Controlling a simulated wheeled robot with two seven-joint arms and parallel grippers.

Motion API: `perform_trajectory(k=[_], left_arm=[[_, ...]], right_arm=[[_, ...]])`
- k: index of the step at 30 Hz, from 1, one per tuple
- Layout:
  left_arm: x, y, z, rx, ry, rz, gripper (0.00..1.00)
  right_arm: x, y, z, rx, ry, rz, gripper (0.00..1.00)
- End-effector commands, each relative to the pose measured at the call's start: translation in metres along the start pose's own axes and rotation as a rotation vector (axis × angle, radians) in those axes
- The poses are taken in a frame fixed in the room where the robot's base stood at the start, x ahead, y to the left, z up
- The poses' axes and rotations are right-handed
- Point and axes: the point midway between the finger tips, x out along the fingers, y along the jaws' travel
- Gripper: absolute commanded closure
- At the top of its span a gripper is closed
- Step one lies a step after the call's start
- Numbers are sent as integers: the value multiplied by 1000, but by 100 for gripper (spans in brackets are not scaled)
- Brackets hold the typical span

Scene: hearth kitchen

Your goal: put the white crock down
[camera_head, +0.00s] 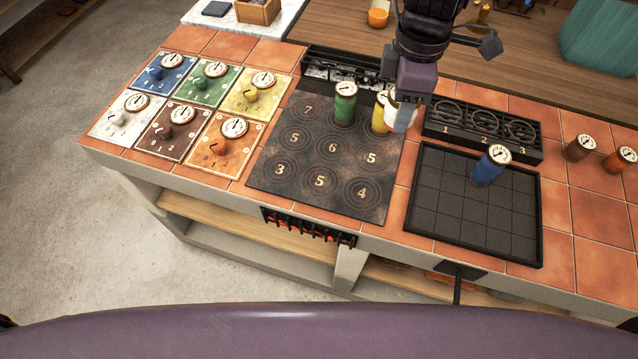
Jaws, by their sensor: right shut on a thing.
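My right gripper (404,112) reaches down from the top of the head view. It is shut on the white crock (392,110), which is largely hidden behind the fingers. The white crock is at the back right corner of the dark hearth plate (268,172), right beside the yellow crock (379,119). I cannot tell whether it touches the plate or hangs just above it. A green crock (345,110) stands left of the yellow one at the plate's back. My left gripper is not in view.
A blue crock (487,172) stands on the black gridded tray (465,232). A numbered rack (483,140) lies behind the tray. Brown (577,150) and orange (617,162) crocks stand at right. Coloured dial panels (172,137) fill the left. The plate's front numbered spots are clear.

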Motion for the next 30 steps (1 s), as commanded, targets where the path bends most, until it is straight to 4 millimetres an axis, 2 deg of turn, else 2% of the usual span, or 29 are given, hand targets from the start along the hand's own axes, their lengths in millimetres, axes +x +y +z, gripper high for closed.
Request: perform_trajectory(k=[1,13,21,25,30], left_arm=[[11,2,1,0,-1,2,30],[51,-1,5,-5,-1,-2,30],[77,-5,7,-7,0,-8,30],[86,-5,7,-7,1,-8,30],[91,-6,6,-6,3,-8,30]], right_arm=[[6,2,-8,-127,-1,3,82],[15,8,-65,-1234,-3,4,82],[22,4,-104,-1963,-4,5,82],[23,1,-119,-2236,-5,6,82],[24,-1,-130,-2446,-5,8,82]])
